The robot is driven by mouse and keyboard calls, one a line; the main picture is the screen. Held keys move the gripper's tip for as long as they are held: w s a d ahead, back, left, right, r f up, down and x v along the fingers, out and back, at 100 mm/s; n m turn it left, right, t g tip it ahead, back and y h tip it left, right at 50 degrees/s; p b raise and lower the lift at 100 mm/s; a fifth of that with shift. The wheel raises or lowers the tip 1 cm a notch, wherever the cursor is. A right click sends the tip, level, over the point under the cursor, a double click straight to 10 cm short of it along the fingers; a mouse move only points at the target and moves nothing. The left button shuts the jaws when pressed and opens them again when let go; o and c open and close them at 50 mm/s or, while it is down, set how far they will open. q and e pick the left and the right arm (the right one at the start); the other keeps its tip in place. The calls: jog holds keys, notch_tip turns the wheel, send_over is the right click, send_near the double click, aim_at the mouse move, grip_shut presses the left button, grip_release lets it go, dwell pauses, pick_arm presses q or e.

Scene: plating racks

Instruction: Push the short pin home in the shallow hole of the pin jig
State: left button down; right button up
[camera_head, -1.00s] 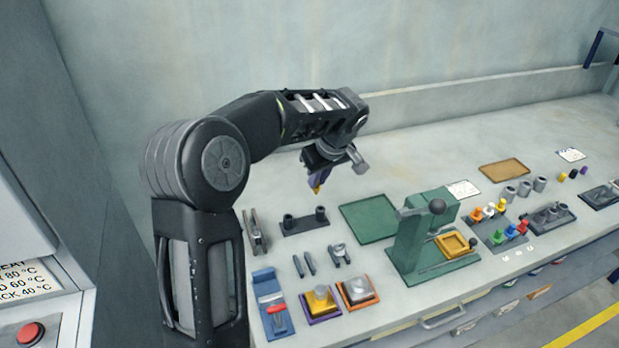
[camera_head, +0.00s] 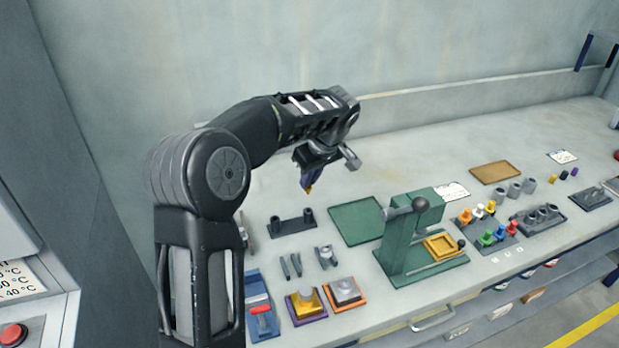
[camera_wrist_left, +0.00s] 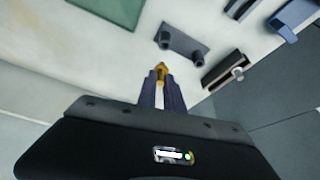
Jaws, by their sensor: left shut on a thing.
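My left gripper (camera_head: 308,188) is held above the bench at the middle of the head view, fingers pointing down. It is shut on a small brass-yellow piece, apparently the short pin (camera_wrist_left: 161,70), whose tip shows between the dark purplish fingers in the left wrist view. What looks like the pin jig (camera_head: 291,225), a dark plate with two upright round sockets, lies on the bench below and slightly left of the gripper. It also shows in the left wrist view (camera_wrist_left: 184,44), beyond the fingertips. The pin is apart from it. The socket depths cannot be told.
A green mat (camera_head: 356,221) lies right of the jig, and a green press (camera_head: 405,240) stands farther right. Small grey parts (camera_head: 326,257), a yellow block on a tray (camera_head: 306,303) and a blue fixture (camera_head: 259,300) lie nearer. A dark clamp-like tool (camera_wrist_left: 224,72) lies beside the jig.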

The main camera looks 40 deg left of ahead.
aim_at(310, 190)
pick_arm(q)
jog(key=shift+f+b, duration=1.7)
jog(key=shift+f, duration=0.55)
jog(key=shift+b, duration=0.55)
jog(key=shift+f+b, duration=1.4)
jog(key=shift+f, duration=0.1)
jog(key=c, duration=1.4)
grip_release()
jog(key=shift+r, duration=0.1)
jog(key=v, duration=0.7)
jog(key=shift+d+r+b, duration=0.1)
jog(key=shift+r+b, duration=0.2)
jog(key=shift+r, duration=0.1)
